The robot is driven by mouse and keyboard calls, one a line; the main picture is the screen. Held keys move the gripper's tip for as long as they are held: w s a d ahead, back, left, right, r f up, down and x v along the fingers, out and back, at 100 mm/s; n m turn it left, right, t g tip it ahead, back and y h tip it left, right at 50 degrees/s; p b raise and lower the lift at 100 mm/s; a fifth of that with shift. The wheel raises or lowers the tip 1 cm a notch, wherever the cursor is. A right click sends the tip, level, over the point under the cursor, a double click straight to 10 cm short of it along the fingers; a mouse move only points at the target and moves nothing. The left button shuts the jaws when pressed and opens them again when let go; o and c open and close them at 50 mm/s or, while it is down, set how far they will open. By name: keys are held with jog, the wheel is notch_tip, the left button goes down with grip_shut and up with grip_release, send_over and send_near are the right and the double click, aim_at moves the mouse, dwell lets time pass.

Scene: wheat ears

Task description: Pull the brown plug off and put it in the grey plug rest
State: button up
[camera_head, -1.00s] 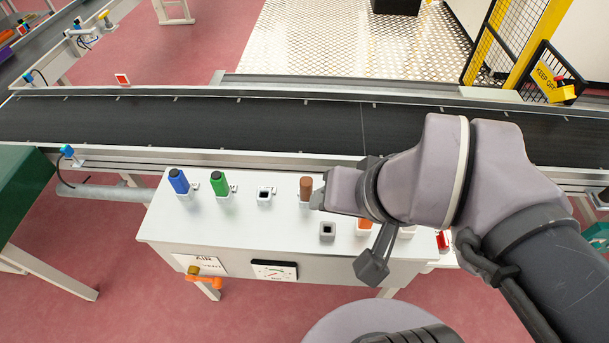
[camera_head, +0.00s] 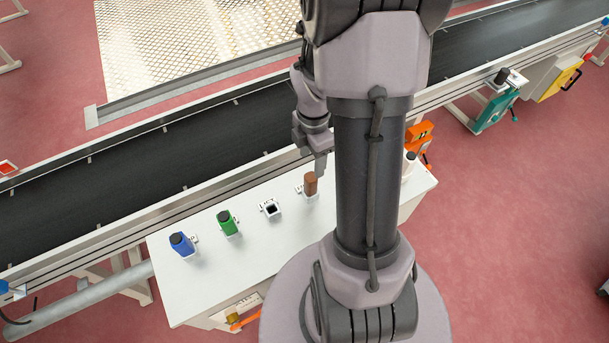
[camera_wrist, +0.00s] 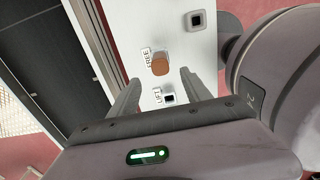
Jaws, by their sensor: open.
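The brown plug (camera_head: 311,184) stands upright in a white socket on the white console. It also shows in the wrist view (camera_wrist: 160,64), beside a label reading FREE. My gripper (camera_head: 320,166) is at the plug's far side in the head view. In the wrist view my gripper (camera_wrist: 157,86) is open and empty, its two fingers apart, with the plug just beyond the tips. The grey plug rest (camera_wrist: 196,19) is empty at the top of the wrist view. In the head view my arm hides it.
A blue plug (camera_head: 182,244) and a green plug (camera_head: 228,223) stand left of an empty socket (camera_head: 270,208). That socket, marked LIFT, shows between my fingers in the wrist view (camera_wrist: 168,97). The black conveyor (camera_head: 140,190) runs behind the console (camera_head: 215,272).

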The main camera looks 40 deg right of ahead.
aim_at(311, 176)
notch_tip(311, 176, down, 12)
jog(key=b, duration=0.4)
jog(key=shift+f, duration=0.25)
grip_shut()
jog(key=c, duration=0.8)
grip_release()
grip_shut()
jog(key=shift+r, duration=0.2)
jog(key=shift+r+p, duration=0.45)
jog(key=shift+r, duration=0.05)
